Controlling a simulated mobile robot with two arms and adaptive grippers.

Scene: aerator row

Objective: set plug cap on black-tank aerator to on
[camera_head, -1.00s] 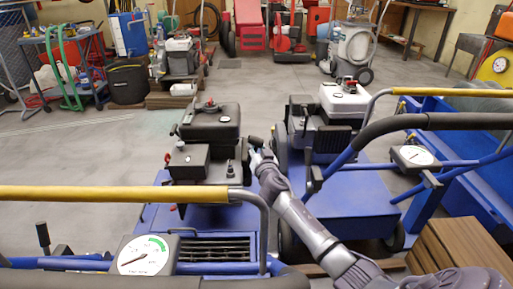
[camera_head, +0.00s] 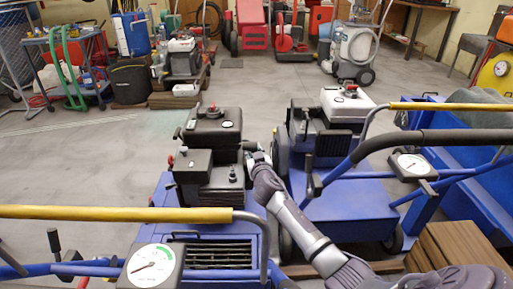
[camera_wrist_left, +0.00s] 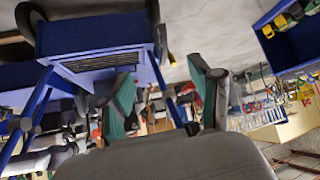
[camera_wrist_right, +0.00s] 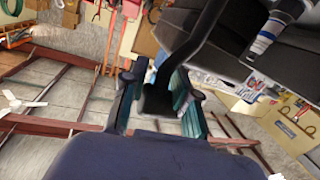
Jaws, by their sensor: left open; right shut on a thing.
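The black-tank aerator (camera_head: 208,131) stands in the middle of the head view, with a black engine on a blue body. My right gripper (camera_head: 249,152) is at the right side of that engine, its tips close to or touching it. In the right wrist view the right gripper (camera_wrist_right: 158,104) is shut on a black piece, the plug cap (camera_wrist_right: 158,92), with a dark lead or stem running up from it. The spark plug itself is hidden, so I cannot tell if the cap sits on it. My left gripper (camera_wrist_left: 166,98) is open and empty in the left wrist view.
A white-tank aerator (camera_head: 346,104) stands close on the right, near my right arm. A yellow-sleeved handlebar (camera_head: 120,214) and a round gauge (camera_head: 153,266) are in front. A blue aerator body with another gauge (camera_head: 411,163) is at the right.

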